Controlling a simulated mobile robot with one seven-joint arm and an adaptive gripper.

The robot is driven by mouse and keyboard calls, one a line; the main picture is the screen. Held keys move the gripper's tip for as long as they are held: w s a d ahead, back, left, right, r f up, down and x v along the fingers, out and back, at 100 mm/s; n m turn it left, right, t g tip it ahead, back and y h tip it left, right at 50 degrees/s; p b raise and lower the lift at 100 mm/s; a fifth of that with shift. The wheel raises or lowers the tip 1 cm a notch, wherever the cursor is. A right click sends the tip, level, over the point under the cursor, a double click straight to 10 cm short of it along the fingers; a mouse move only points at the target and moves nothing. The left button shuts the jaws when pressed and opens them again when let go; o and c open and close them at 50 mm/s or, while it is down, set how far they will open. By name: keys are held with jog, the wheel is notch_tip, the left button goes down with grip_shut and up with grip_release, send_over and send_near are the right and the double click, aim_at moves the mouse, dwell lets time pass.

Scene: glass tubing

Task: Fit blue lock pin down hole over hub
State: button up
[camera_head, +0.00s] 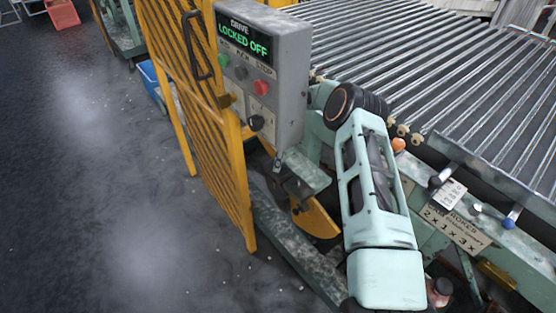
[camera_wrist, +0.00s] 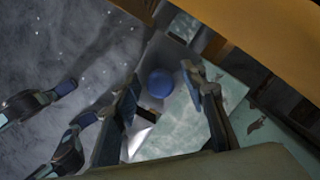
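A blue round knob (camera_wrist: 161,83), which looks like the head of the lock pin, shows in the wrist view above a pale grey surface. My gripper (camera_wrist: 161,74) is open, with one finger on each side of the knob and a visible gap to each. Whether the pin's shaft sits in a hole is hidden below the knob. In the head view, my gripper is not clearly visible in the dark area under the control box. Another blue-tipped pin (camera_head: 511,219) shows on the conveyor's side rail. I cannot make out the hub or the hole with certainty.
A grey control box (camera_head: 262,75) reading "LOCKED OFF" and a yellow slatted guard (camera_head: 205,115) stand left of my arm. The roller conveyor (camera_head: 440,75) fills the upper right. A sign plate (camera_head: 455,229) is on its side. Open floor (camera_head: 90,190) lies left.

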notch_tip(320, 180, up, 12)
jog(key=d, duration=0.1)
jog(key=shift+s+d, duration=0.2)
jog(key=shift+d, duration=0.15)
jog(key=shift+f, duration=0.1)
dwell(0.5)
